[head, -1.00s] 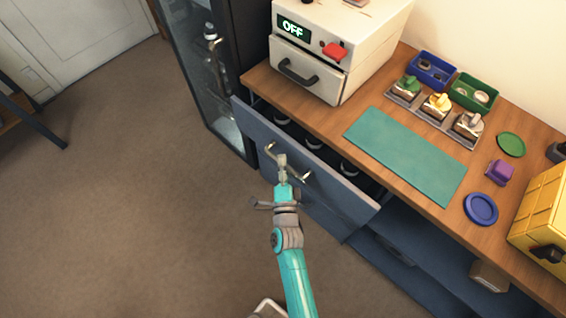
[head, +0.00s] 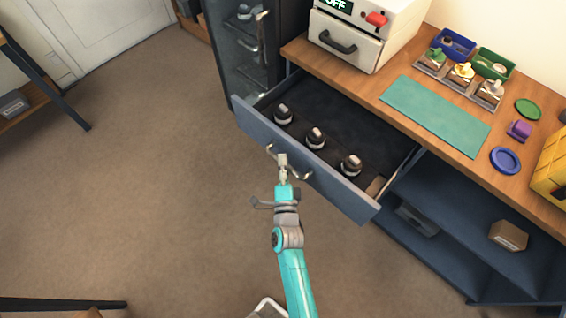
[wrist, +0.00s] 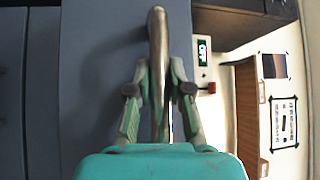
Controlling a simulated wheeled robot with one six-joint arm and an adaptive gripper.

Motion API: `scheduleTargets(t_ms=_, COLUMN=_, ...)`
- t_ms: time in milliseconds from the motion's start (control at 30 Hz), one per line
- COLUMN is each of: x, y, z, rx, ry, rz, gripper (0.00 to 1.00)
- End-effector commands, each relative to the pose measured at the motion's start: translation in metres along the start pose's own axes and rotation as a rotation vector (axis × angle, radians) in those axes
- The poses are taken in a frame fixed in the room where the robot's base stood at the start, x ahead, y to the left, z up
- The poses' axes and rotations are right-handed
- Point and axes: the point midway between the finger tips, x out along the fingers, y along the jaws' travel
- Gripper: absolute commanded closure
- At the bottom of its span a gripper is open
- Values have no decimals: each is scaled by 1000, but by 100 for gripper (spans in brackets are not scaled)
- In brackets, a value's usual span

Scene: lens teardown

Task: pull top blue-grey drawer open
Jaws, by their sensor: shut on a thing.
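The top blue-grey drawer (head: 335,188) is pulled well out of the workbench in the head view. Its inside shows, with several dark round lens-like parts (head: 316,138) in a row near the front. My gripper (head: 282,160) is at the middle of the drawer front, shut on the curved metal drawer handle (head: 303,177). In the wrist view the handle (wrist: 158,60) runs between the two fingers of my gripper (wrist: 160,85), and the blue-grey drawer front (wrist: 100,60) lies behind it. The fingertips are partly hidden by the handle.
The wooden worktop (head: 395,120) holds a white box-shaped device (head: 370,30), a green mat (head: 436,115) and small trays. A dark glass-door cabinet (head: 245,60) stands close to the drawer's left. An open lower shelf (head: 460,215) is at right. The brown floor (head: 150,190) at left is clear.

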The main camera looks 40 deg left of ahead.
Motion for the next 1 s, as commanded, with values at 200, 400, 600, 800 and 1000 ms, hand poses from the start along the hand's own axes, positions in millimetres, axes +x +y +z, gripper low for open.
scheduleTargets(t_ms=200, x=-1, y=1, z=0, rx=0, ry=0, rz=2, gripper=100)
scheduleTargets(t_ms=400, x=0, y=1, z=0, rx=0, ry=0, rz=2, gripper=55)
scheduleTargets(t_ms=600, x=0, y=0, z=0, rx=0, ry=0, rz=1, gripper=55)
scheduleTargets(t_ms=800, x=-11, y=1, z=0, rx=1, ry=0, rz=1, gripper=55)
scheduleTargets(t_ms=1000, x=-46, y=2, z=0, rx=-1, ry=-1, rz=3, gripper=55)
